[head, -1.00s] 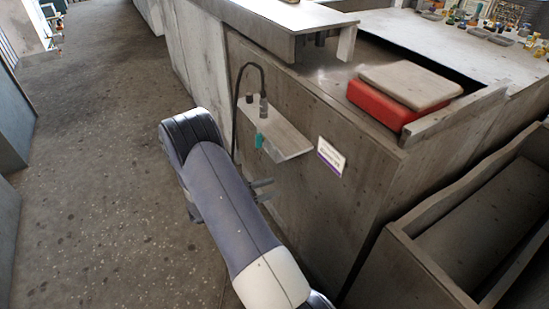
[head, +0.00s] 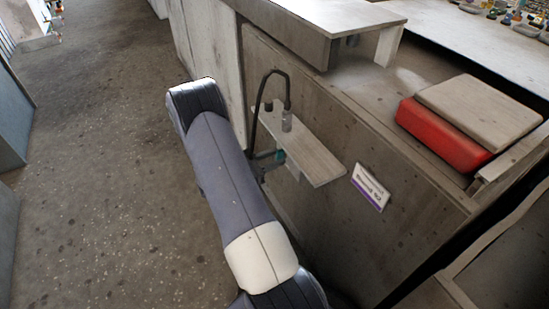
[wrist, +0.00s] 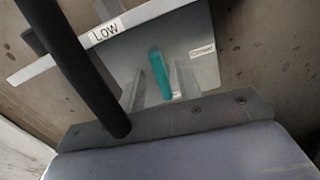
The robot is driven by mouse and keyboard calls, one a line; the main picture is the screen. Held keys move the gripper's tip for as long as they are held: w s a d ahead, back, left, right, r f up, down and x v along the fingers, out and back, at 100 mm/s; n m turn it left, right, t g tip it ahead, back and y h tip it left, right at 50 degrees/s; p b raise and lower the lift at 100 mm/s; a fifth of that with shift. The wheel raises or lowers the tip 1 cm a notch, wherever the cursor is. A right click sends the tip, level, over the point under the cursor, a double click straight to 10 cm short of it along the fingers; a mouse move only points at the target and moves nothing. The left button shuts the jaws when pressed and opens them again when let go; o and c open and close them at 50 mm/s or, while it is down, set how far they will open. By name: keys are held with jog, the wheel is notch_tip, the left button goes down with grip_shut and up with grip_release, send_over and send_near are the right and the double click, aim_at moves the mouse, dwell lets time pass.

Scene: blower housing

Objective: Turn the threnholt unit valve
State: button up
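A teal lever (wrist: 158,75), likely the valve handle, stands out from a grey plate (wrist: 205,75) in the wrist view. My gripper (wrist: 165,66) is open, with one grey finger on each side of the lever and visible gaps between. In the head view my gripper (head: 269,160) is at the lever, partly hidden by my arm and the black tube. A small label (wrist: 201,50) beside the lever is too small to read.
A curved black tube (head: 256,115) rises beside the shelf (head: 312,150) and crosses the left of the wrist view (wrist: 75,60). A "LOW" label (wrist: 106,32) is on a pale edge. A purple-edged sign (head: 370,187) is right of the shelf. Open floor (head: 90,180) lies left.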

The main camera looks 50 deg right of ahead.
jog(key=shift+s+d, duration=0.1)
jog(key=shift+d, duration=0.2)
jog(key=shift+c, duration=0.4)
grip_shut()
